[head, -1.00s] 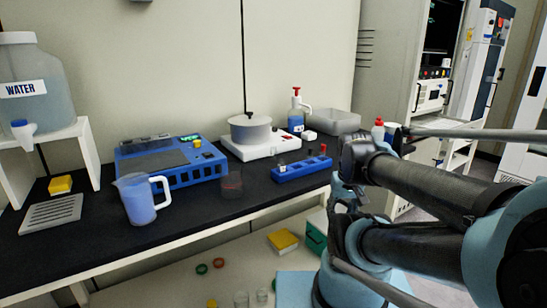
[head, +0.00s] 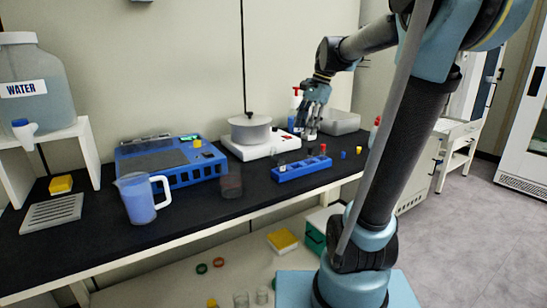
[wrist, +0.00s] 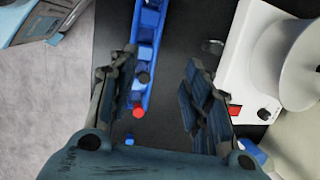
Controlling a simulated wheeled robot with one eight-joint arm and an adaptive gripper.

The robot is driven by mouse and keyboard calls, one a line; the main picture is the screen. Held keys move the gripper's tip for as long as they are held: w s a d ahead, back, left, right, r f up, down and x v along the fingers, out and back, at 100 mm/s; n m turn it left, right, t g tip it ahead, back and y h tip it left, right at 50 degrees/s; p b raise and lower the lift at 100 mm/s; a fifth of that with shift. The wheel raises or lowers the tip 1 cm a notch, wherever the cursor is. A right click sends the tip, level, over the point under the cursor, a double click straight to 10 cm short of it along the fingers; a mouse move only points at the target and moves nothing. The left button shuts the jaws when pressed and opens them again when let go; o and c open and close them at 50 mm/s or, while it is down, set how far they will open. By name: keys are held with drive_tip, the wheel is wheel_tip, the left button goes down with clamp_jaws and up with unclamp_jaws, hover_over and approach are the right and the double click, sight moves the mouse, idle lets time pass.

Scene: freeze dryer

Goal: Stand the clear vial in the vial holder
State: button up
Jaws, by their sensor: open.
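The blue vial holder (head: 302,170) lies along the bench in front of the white hotplate, and it shows at upper left in the wrist view (wrist: 151,22). A red-capped vial (wrist: 138,112) and a dark-capped one (wrist: 142,78) are near its right end. A small clear, greyish piece (wrist: 212,46) sits on the black bench between holder and hotplate; it looks like the clear vial, but whether it stands or lies I cannot tell. My gripper (head: 309,132) is open and empty, pointing down above the bench behind the holder's right end.
The hotplate (head: 262,145) with a pot stands close behind the holder. A grey tub (head: 341,122) is at the back right. Small blue (head: 343,155) and yellow (head: 358,150) caps are right of the holder. A blue jug (head: 137,200) stands left.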

drive_tip(key=w+a+r+m+y, duration=0.1)
drive_tip(key=w+a+r+m, duration=0.15)
drive_tip(key=w, duration=0.25)
drive_tip(key=w+a+r+m, duration=0.2)
drive_tip(key=w+a+r, duration=0.1)
drive_tip(key=w, duration=0.3)
approach(272, 149)
drive_tip(key=w+a+f, duration=0.1)
drive_tip(key=w+f, duration=0.1)
drive_tip(key=shift+m+g, duration=0.25)
drive_tip(key=shift+g, duration=0.15)
drive_tip(key=shift+d+x, duration=0.15)
drive_tip(key=shift+x, duration=1.25)
drive_tip(key=shift+d+x, duration=0.15)
drive_tip(key=shift+x, duration=1.25)
drive_tip(key=shift+s, duration=0.1)
drive_tip(key=c, duration=0.9)
drive_tip(key=shift+c, duration=0.2)
